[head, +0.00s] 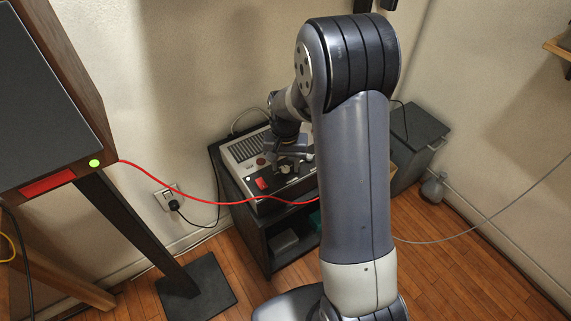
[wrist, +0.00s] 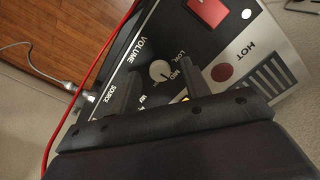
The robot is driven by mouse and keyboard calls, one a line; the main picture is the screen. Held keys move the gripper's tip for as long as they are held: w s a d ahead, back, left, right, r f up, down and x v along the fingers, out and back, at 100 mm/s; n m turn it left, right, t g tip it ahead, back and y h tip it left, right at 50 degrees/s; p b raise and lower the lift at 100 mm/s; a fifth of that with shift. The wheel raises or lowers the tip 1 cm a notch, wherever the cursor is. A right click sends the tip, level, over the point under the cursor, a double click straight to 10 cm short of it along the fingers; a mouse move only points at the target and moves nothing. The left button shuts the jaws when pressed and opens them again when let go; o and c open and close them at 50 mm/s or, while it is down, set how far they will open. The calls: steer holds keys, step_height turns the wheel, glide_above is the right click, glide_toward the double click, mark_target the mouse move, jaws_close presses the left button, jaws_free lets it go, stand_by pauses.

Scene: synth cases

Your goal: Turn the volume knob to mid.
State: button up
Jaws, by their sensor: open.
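The volume knob (wrist: 160,71) is a small pale round knob on the dark front panel of the amplifier (head: 246,150), beside the "VOLUME" lettering. Labels reading like "LOW" and "MID" stand around it. A thin mark shows on its face, but I cannot tell surely which label it points at. My gripper (wrist: 163,76) is open, one finger to each side of the knob in the wrist view. I cannot tell whether either finger touches it. In the head view my gripper (head: 290,165) is over the panel and the knob is hidden.
A red switch (wrist: 208,12) and a red round "HOT" light (wrist: 222,72) sit near the knob. A red cable (head: 233,203) crosses in front of the amplifier, which rests on a dark shelf unit (head: 257,238). A speaker (head: 88,75) stands at left.

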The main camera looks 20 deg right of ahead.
mark_target(286, 168)
step_height(286, 168, up, 10)
steer(key=p, duration=0.1)
stand_by(0.4)
step_height(286, 168, down, 11)
steer(key=shift+r+b, duration=0.1)
steer(key=shift+b, duration=0.55)
